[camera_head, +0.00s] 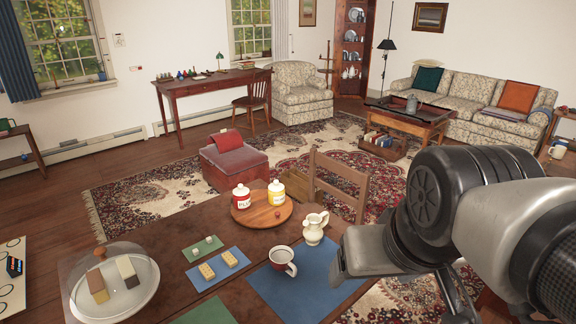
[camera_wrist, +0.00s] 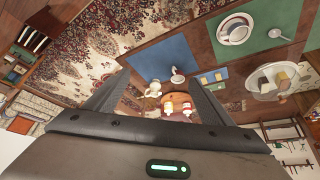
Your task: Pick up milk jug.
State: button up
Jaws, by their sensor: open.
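The milk jug (camera_head: 314,228) is a small cream pitcher with a handle, standing upright on the brown table, just past the blue mat's corner. My gripper (camera_head: 345,256) is at the right, apart from the jug. In the wrist view the open jaws (camera_wrist: 157,78) frame the jug (camera_wrist: 154,89), which shows small and some distance beyond the fingertips. Nothing is between the fingers.
A chair (camera_head: 338,180) backs the far edge. A glass-domed dish (camera_head: 110,285) is at left.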

aim_at(312, 232)
jog(key=i+l+u, duration=0.1)
jog(key=u, duration=0.25)
jog(key=l+u, duration=0.35)
jog(key=i+l+u, duration=0.1)
jog(key=l+u, duration=0.45)
jog(key=l, duration=1.6)
